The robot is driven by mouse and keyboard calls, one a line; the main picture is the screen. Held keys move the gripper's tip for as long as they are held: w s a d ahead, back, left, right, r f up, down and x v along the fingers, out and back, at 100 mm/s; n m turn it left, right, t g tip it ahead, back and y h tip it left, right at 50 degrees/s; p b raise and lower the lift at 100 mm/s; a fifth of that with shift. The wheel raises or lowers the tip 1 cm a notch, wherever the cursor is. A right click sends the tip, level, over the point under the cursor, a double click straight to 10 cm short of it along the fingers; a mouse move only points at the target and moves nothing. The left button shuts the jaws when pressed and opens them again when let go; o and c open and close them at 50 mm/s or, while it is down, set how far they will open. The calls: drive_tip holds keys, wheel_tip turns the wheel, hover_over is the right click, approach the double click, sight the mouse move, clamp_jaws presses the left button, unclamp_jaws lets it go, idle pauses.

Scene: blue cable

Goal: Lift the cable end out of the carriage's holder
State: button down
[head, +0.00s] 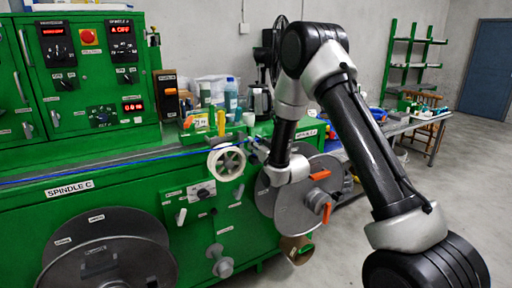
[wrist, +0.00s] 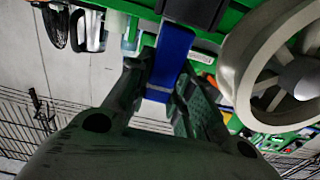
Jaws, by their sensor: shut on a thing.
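In the wrist view my gripper (wrist: 158,82) is shut on the blue cable end (wrist: 172,50), with one finger on each side of it. The blue end runs up to a dark block (wrist: 195,10) at the top edge, which may be the carriage's holder. I cannot tell whether the end still sits in it. In the head view the blue cable (head: 120,162) stretches along the green machine from the left edge to near the pale wheel (head: 226,162). My gripper (head: 258,150) is just right of that wheel, its fingertips small and unclear.
The pale wheel stands close to my gripper, at the right of the wrist view (wrist: 250,65). Large grey discs (head: 300,205) with orange handles are just below my wrist. Bottles (head: 230,95) and a kettle (head: 258,102) stand behind on the machine top. Open floor lies at right.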

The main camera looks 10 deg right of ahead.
sight(256, 139)
drive_tip(key=shift+r, duration=2.35)
